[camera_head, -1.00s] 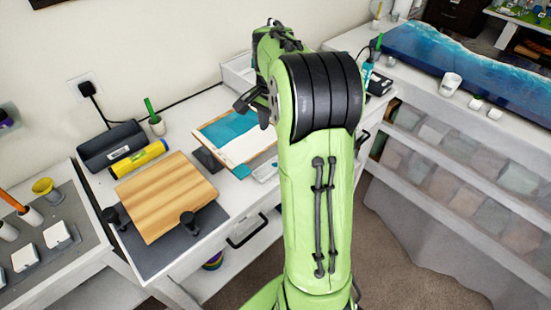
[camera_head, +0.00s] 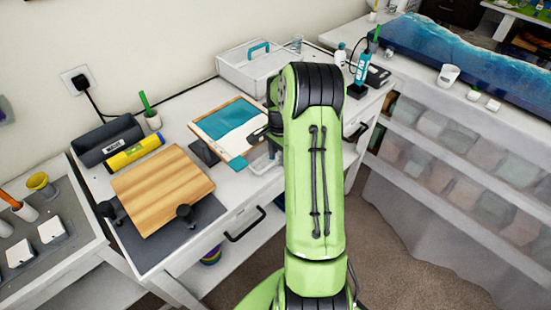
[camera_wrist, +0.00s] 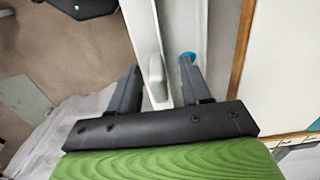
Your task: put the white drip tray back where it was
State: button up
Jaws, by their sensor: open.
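A small pale tray (camera_head: 262,161), which looks like the white drip tray, lies near the front edge of the worktop beside the framed board. My arm hides part of it in the head view. My gripper (camera_head: 264,135) is near the board's right side, mostly hidden behind my arm. In the wrist view my gripper (camera_wrist: 160,66) is open, with its fingers apart. A pale rounded piece (camera_wrist: 157,75) shows between them; I cannot tell whether it is the tray. No grip on anything shows.
The framed board (camera_head: 228,130) with teal and white areas lies left of my gripper. A wooden board (camera_head: 162,188) stands further left. A white box with a teal handle (camera_head: 250,76) is at the back. Bottles (camera_head: 362,68) stand at the right.

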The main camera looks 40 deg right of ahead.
jog(key=shift+f, duration=0.35)
grip_shut()
jog(key=shift+r, duration=0.15)
